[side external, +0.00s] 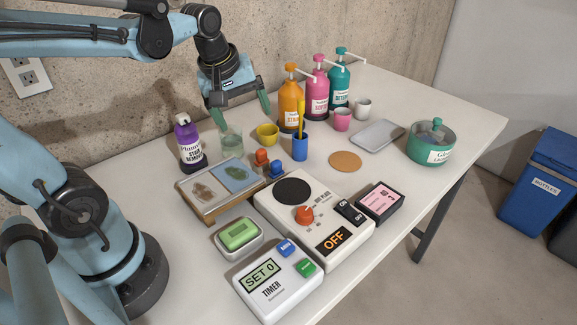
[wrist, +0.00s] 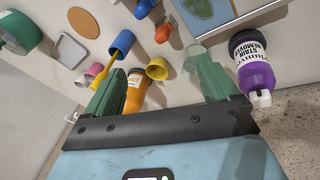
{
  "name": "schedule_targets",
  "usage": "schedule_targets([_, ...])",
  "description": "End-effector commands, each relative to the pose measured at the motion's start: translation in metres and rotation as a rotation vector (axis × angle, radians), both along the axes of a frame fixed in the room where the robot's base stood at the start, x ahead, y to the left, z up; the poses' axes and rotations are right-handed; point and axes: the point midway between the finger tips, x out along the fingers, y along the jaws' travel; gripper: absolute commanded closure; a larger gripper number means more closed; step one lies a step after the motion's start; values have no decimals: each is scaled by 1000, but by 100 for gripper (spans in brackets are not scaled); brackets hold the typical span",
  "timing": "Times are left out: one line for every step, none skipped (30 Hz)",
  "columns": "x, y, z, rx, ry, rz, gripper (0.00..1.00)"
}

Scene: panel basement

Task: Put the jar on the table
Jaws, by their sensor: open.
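The jar (side external: 231,141) looks like a small, pale green, see-through vessel. It stands upright near the back edge of the tray, apparently on the white table (side external: 400,88); its base is partly hard to make out. In the wrist view the jar (wrist: 196,54) shows faintly by the tip of the right finger. My gripper (side external: 240,112) is open, its green fingers spread and pointing down. It is above and slightly behind the jar, with nothing between the fingers. The gripper also shows in the wrist view (wrist: 160,70).
A purple stain remover bottle (side external: 189,145) stands left of the jar, a yellow cup (side external: 268,134) right. A picture tray (side external: 198,208) lies in front. Bare table shows at far right.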

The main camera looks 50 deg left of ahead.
Motion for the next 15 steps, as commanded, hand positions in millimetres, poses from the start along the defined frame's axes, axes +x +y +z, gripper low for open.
schedule_targets([-7,-13,-1,48,-29,-144,12])
schedule_targets([-10,-19,-2,81,-48,-232,12])
schedule_targets([-13,-28,-3,126,-72,-348,12])
schedule_targets([-16,-33,-5,159,-90,-429,12])
schedule_targets([-19,-38,-6,193,-106,-507,12])
schedule_targets([-22,-45,-7,237,-127,-604,12])
schedule_targets([-24,-49,-9,269,-142,-670,12])
schedule_targets([-26,-53,-10,298,-156,-730,12])
schedule_targets([-28,-58,-11,335,-172,-802,12])
schedule_targets([-30,-60,-12,360,-183,-847,12])
schedule_targets([-31,-63,-13,381,-191,-887,12])
schedule_targets([-32,-65,-14,406,-201,-930,12])
schedule_targets([-33,-67,-15,420,-208,-955,12])
schedule_targets([-34,-68,-15,432,-211,-975,12])
schedule_targets([-34,-69,-16,443,-215,-995,12])
